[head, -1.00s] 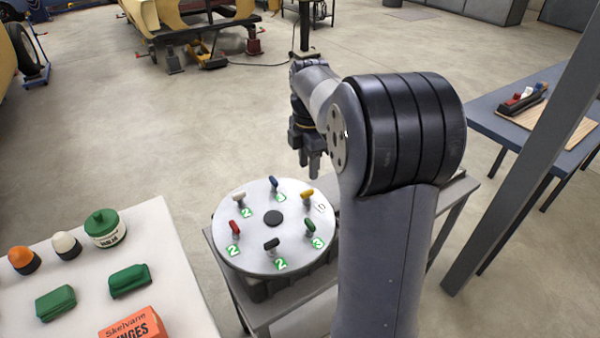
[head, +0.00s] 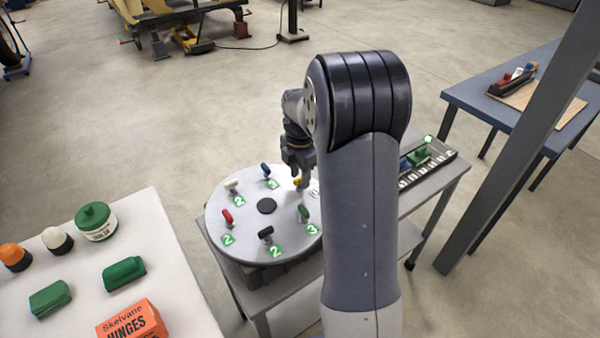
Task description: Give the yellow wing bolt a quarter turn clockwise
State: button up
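The yellow wing bolt (head: 297,181) is on the right side of the round grey plate (head: 240,246), mostly hidden behind my gripper. My gripper (head: 301,183) points down with its fingertips right at the bolt. I cannot tell whether the fingers touch it or are closed on it. The other wing bolts stand around the plate: white (head: 231,186), blue (head: 266,170), red (head: 227,216), black (head: 266,232) and green (head: 304,213). Green-lit digits show beside several of them. The digit by the yellow bolt is mostly hidden.
The plate sits on a grey cart, with a black hub (head: 267,206) at its centre. My arm hides the cart's middle. A tray of tools (head: 428,160) lies on the cart's right. A white table (head: 165,290) with jars and an orange box (head: 133,322) is at left.

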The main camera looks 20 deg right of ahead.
grip_shut()
dwell(0.4)
jog(key=shift+m, duration=0.4)
jog(key=m, duration=0.3)
jog(key=shift+m, duration=0.3)
jog(key=m, duration=0.4)
jog(key=shift+m, duration=0.3)
jog(key=m, duration=0.4)
jog(key=shift+m, duration=0.3)
jog(key=m, duration=0.4)
jog(key=shift+m, duration=0.3)
